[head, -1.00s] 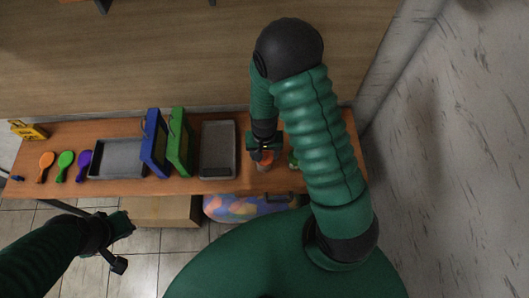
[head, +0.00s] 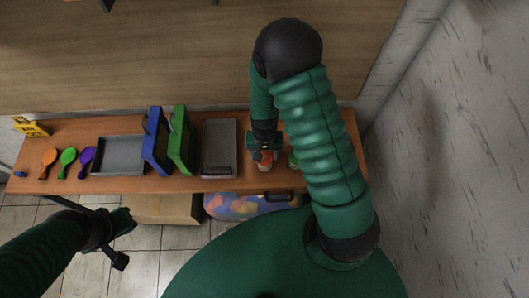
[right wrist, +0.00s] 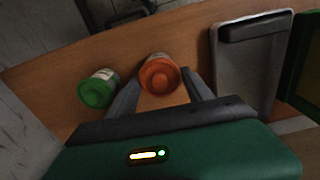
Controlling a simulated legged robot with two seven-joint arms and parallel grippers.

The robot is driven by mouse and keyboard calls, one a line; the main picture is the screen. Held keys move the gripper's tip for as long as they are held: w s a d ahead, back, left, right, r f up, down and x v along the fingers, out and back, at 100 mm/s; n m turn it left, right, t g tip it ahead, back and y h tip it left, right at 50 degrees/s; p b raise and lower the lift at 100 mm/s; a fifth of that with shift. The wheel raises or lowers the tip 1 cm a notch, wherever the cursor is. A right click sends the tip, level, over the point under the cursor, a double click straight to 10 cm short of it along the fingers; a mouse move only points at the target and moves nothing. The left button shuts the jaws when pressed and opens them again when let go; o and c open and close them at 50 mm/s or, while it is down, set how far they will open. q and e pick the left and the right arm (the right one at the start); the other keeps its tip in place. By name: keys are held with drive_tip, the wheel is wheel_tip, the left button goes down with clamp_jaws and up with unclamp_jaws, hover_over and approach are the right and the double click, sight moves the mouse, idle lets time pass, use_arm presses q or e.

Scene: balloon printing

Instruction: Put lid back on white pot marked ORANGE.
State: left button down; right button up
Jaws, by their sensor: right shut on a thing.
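The white pot with an orange lid (right wrist: 160,74) stands on the wooden table between the fingers of my right gripper (right wrist: 162,88) in the right wrist view. The lid sits at the pot's top; whether it is fully seated I cannot tell. The pot's white label side shows just behind the lid, and its marking is not readable. In the head view my right gripper (head: 264,153) points down over the pot (head: 264,168), shut on the orange lid. My left gripper (head: 122,222) hangs in front of the table, away from the pot; its jaws are unclear.
A green-lidded pot (right wrist: 98,88) stands close by on the left in the right wrist view. A grey tray (head: 219,135), green frame (head: 182,140), blue frame (head: 156,140) and second tray (head: 116,153) line the table (head: 340,150). A wall (head: 455,150) bounds the right.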

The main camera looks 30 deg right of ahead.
drive_tip(key=o, duration=1.5)
drive_tip(key=o, duration=0.3)
drive_tip(key=shift+o, duration=0.2)
drive_tip(key=shift+r, duration=0.1)
wheel_tip(320, 180, up, 7)
drive_tip(key=p, duration=0.6)
drive_tip(key=shift+c, duration=0.6)
clamp_jaws()
